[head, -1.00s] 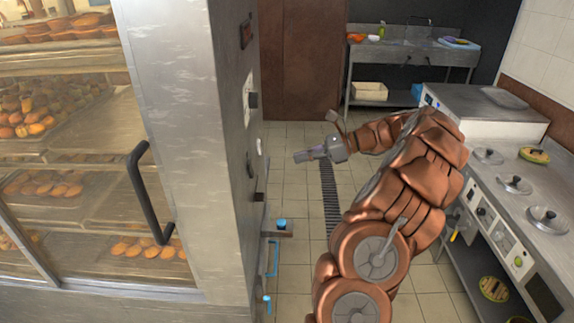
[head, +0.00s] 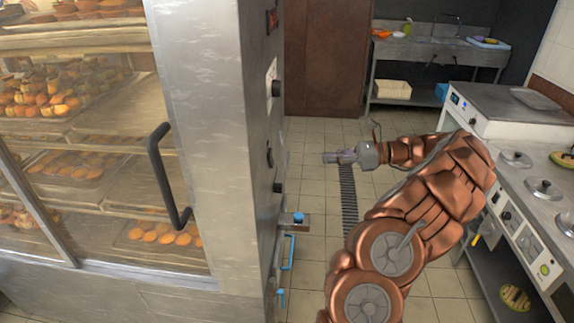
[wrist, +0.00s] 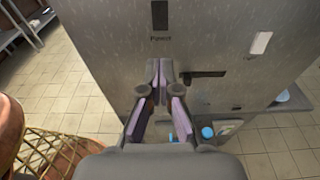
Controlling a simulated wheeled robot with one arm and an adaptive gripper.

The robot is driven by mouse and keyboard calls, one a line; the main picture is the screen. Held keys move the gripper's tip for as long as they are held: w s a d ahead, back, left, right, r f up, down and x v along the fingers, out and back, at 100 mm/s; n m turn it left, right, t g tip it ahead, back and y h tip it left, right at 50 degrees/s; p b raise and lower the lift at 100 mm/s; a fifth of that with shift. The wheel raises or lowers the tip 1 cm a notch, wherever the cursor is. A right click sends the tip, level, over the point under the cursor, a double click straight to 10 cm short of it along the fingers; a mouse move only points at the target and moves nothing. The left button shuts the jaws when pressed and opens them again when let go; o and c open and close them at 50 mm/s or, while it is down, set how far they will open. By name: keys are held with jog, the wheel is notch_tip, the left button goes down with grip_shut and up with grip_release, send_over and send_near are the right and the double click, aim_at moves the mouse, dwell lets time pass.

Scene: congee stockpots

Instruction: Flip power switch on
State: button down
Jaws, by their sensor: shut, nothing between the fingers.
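The steel cabinet's side panel (wrist: 110,40) fills much of the wrist view. A dark upright switch (wrist: 160,14) sits at the top of that view, with a label under it that appears to read "Power". Whether it is on or off cannot be told. My gripper (wrist: 159,66) is shut and empty, its fingertips below the switch in the picture. In the head view my gripper (head: 326,158) points left at the panel (head: 262,125), with a visible gap between them. I cannot tell which control in the head view is the power switch.
A dark lever (wrist: 203,74) and a pale plate (wrist: 260,43) are on the panel right of my fingers. Blue-topped taps (head: 298,217) stick out low on the cabinet. A counter with pot lids (head: 543,187) stands right. Tiled floor (head: 312,185) lies between.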

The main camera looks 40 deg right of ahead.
jog(key=shift+s+d+f+y, duration=0.2)
jog(key=shift+f+y, duration=0.1)
jog(key=shift+f, duration=0.15)
jog(key=shift+a, duration=0.15)
jog(key=p, duration=0.4)
send_near(273, 163)
jog(key=x, duration=0.6)
jog(key=shift+w+a, duration=0.1)
jog(key=shift+a, duration=0.15)
jog(key=shift+w+a+f, duration=0.2)
jog(key=shift+w+a, duration=0.05)
jog(key=shift+t+b, duration=0.3)
